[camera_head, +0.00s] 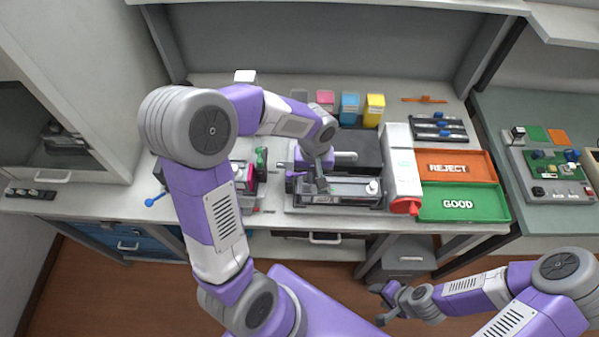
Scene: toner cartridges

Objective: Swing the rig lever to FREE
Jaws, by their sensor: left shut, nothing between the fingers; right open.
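The rig (296,208) is a grey fixture on the workbench, with a dark, clear-sided cartridge-like unit (345,190) lying in it. My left gripper (320,184) points down at the left end of this unit, shut and empty. Whether it touches anything there cannot be told. A red handle (405,206) sits at the front of a white block at the rig's right. A blue-knobbed rod (153,201) sticks out at the bench's left. Which of these is the lever cannot be told, and no FREE marking is readable. My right gripper (382,304) is open, low in front of the bench.
An orange REJECT tray (480,178) and a green GOOD tray (430,212) lie to the right. Pink, blue (349,108) and yellow (374,108) boxes stand behind. My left arm covers much of the bench's left part.

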